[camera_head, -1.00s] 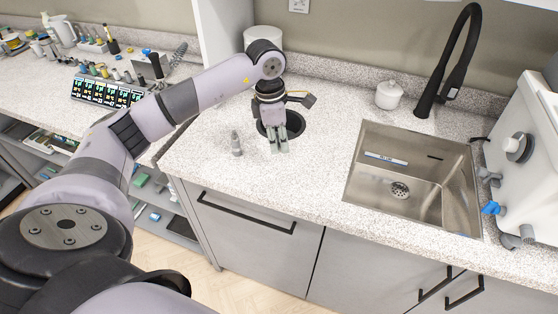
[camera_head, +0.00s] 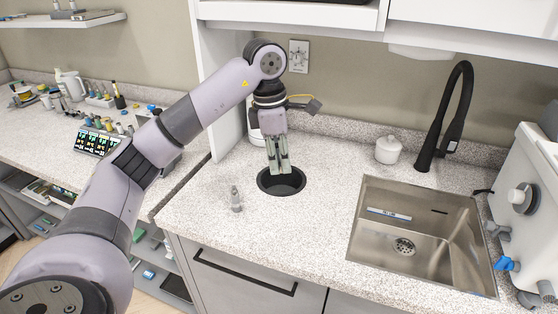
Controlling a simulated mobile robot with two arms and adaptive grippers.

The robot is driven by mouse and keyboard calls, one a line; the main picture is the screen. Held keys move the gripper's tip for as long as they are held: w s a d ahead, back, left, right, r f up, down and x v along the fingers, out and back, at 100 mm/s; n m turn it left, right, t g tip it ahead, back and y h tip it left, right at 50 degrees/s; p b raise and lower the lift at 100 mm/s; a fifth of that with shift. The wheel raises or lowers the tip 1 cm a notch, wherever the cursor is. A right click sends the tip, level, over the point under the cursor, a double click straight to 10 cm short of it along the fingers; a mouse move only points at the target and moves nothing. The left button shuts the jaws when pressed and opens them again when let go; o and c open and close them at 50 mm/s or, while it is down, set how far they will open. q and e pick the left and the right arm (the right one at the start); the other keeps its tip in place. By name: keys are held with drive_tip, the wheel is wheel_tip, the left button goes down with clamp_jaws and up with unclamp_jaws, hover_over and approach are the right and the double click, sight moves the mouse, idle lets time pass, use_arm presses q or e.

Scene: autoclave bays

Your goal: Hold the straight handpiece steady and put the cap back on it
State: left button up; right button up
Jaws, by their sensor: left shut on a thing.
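A small grey metallic upright piece (camera_head: 236,199), which looks like the straight handpiece, stands on the speckled counter left of the round hole. My left gripper (camera_head: 279,168) points down above the counter, its fingertips in front of the hole's upper part in the picture. It is up and right of the standing piece and apart from it. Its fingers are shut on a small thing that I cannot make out. I cannot identify the cap anywhere. My right gripper is not in view.
The round dark hole (camera_head: 282,184) opens in the counter below the gripper. A steel sink (camera_head: 395,258) with a black tap (camera_head: 446,120) is to the right. A white lidded pot (camera_head: 388,150) stands near the wall. The counter around the standing piece is clear.

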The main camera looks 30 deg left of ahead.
use_arm(q)
drive_tip(key=s+d+f+m+g, duration=0.1)
drive_tip(key=s+d+f+m, duration=0.5)
drive_tip(key=m, duration=0.6)
drive_tip(key=s+d+f+m+g+y, duration=0.1)
drive_tip(key=s+d+f+m, duration=0.5)
drive_tip(key=m, duration=0.7)
drive_tip(key=s+d, duration=0.1)
drive_tip(key=s, duration=0.1)
drive_tip(key=shift+s+d, duration=0.3)
drive_tip(key=shift+s, duration=0.05)
drive_tip(key=shift+f, duration=0.1)
